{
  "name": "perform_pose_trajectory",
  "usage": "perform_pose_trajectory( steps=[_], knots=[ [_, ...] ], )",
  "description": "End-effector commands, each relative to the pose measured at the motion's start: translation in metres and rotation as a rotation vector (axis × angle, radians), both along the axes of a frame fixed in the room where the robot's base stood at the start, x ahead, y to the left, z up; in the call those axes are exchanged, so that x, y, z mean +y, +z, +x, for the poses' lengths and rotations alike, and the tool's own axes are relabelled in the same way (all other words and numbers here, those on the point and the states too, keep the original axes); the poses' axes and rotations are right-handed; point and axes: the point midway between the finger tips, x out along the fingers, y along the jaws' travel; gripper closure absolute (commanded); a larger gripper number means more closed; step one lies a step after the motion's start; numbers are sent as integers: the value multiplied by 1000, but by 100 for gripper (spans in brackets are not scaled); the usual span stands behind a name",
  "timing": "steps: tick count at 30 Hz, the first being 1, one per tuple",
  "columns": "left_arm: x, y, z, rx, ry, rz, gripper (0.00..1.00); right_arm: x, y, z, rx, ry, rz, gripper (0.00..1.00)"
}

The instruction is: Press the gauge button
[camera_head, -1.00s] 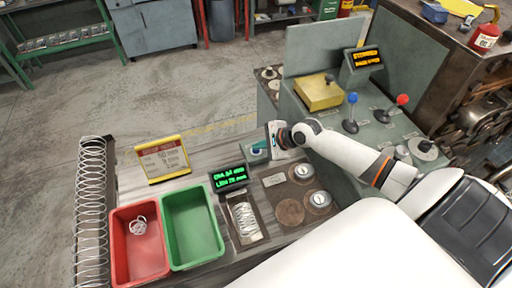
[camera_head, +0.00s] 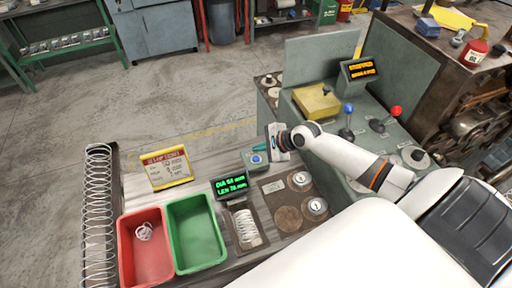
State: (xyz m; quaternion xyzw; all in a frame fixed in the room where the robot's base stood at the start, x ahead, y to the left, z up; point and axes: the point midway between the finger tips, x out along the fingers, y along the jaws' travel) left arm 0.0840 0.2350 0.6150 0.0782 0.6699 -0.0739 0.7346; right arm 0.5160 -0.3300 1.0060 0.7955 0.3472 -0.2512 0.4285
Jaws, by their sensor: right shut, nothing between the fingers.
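The gauge display (camera_head: 230,186) shows green text on black. Below it a coiled spring (camera_head: 246,225) lies in the gauge's dark plate. My right gripper (camera_head: 268,144) is shut and empty, close to the button on its upper right side. Whether its fingertips touch the button box is hard to tell. My left gripper is out of view.
A red bin (camera_head: 126,262) holding a small spring and an empty green bin (camera_head: 176,212) stand left of the gauge. A yellow-framed sign (camera_head: 167,168) stands behind them. Blue-knobbed (camera_head: 348,108) and red-knobbed (camera_head: 396,111) levers rise from the machine panel at right.

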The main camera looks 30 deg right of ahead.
Motion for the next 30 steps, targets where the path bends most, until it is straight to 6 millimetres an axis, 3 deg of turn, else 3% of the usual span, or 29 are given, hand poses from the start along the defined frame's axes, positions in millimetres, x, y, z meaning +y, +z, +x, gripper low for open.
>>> perform_pose_trajectory(
  steps=[7,30],
  knots=[
    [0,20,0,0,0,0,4,0,26,0,0,0,1,100],
    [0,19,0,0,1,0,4,0,25,0,0,1,1,100]
  ],
)
